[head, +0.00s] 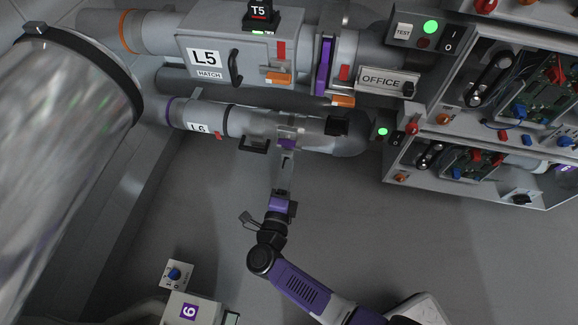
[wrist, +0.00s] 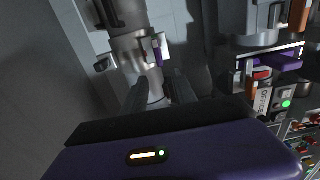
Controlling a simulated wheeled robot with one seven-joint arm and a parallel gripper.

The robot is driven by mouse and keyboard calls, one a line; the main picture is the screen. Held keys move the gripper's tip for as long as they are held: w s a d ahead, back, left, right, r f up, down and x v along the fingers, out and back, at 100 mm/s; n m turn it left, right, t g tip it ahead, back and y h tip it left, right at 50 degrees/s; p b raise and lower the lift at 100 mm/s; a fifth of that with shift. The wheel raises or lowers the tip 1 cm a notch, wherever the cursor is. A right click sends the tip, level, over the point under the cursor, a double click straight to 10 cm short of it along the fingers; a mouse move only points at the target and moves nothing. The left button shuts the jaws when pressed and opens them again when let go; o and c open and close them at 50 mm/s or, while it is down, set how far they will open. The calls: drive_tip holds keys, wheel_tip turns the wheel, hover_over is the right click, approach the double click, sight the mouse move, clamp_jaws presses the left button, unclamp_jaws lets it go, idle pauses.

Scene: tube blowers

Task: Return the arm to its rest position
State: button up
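My arm (head: 300,287) reaches up from the lower right of the head view. My gripper (head: 285,165) points at the L6 tube (head: 265,125) and overlaps its lower edge in that view; I cannot tell whether they touch. In the wrist view my gripper (wrist: 160,88) shows two dark fingers standing apart with nothing seen held between them. A grey tube section with a small purple part (wrist: 158,52) lies beyond the fingertips.
Above L6 runs the L5 tube with its hatch (head: 208,57). Control boxes with exposed boards (head: 540,95) stand at right. A large clear cylinder (head: 60,150) fills the left. A box marked 6 (head: 190,310) stands lower left. Open grey floor (head: 430,235) lies right of my arm.

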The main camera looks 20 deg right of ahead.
idle(0.4)
drive_tip(key=a+r+n+t+y, duration=0.6)
drive_tip(key=r+n+y, duration=0.2)
drive_tip(key=r+n, duration=0.3)
drive_tip(key=s+d+r+n+g+y, duration=0.1)
drive_tip(key=s+d+r+n+g, duration=0.3)
drive_tip(key=s, duration=0.8)
drive_tip(key=s+d+r+n+y, duration=0.15)
drive_tip(key=s+n, duration=0.45)
drive_tip(key=s, duration=0.6)
drive_tip(key=s+d+r+n+g, duration=0.2)
drive_tip(key=s+d+r+n, duration=0.15)
drive_tip(key=s, duration=0.75)
wheel_tip(320, 180, up, 29)
drive_tip(key=p, duration=2.9)
drive_tip(key=shift+n, duration=0.45)
